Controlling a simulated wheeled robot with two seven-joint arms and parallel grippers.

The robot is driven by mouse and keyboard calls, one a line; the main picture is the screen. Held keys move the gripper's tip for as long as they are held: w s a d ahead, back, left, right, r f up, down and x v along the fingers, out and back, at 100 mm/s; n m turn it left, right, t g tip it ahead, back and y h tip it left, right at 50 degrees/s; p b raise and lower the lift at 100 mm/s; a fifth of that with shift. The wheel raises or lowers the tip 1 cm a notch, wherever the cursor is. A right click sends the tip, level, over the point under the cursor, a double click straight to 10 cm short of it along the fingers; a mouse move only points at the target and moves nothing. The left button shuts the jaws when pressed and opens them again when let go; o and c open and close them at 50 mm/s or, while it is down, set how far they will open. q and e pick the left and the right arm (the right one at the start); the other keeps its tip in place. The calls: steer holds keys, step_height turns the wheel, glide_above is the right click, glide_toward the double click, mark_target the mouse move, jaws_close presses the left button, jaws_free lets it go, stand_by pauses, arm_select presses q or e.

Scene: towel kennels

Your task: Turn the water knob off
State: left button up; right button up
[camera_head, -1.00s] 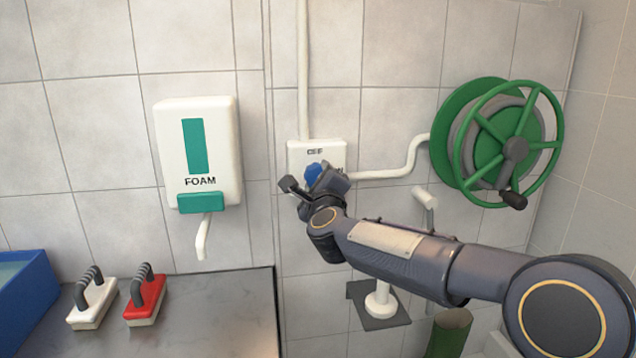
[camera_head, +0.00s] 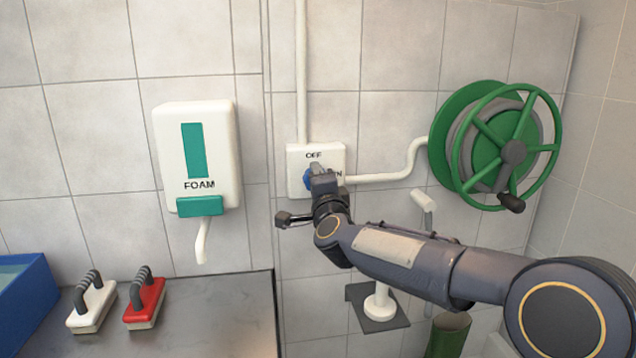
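The blue water knob (camera_head: 308,179) sits on a white wall box (camera_head: 298,157) marked OFF at the top, with the end of a second label, "N", showing at its right. My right gripper (camera_head: 318,172) comes in from the right and is at the knob's right side, hiding part of it and part of the box. Its fingers overlap the knob in the picture. I cannot tell whether they are closed on it. My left gripper is not in view.
A foam dispenser (camera_head: 222,150) hangs on the wall to the left. A green hose reel (camera_head: 478,150) is on the right, joined to the box by a white pipe (camera_head: 385,178). A white brush (camera_head: 88,318) and a red brush (camera_head: 146,312) rest on the grey counter (camera_head: 225,310).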

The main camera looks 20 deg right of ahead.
steer(key=shift+n, duration=0.3)
steer(key=o, duration=1)
steer(key=shift+c, duration=0.2)
steer(key=v, duration=0.7)
steer(key=shift+s+b, duration=0.35)
steer(key=shift+s, duration=0.1)
steer(key=shift+a, duration=0.1)
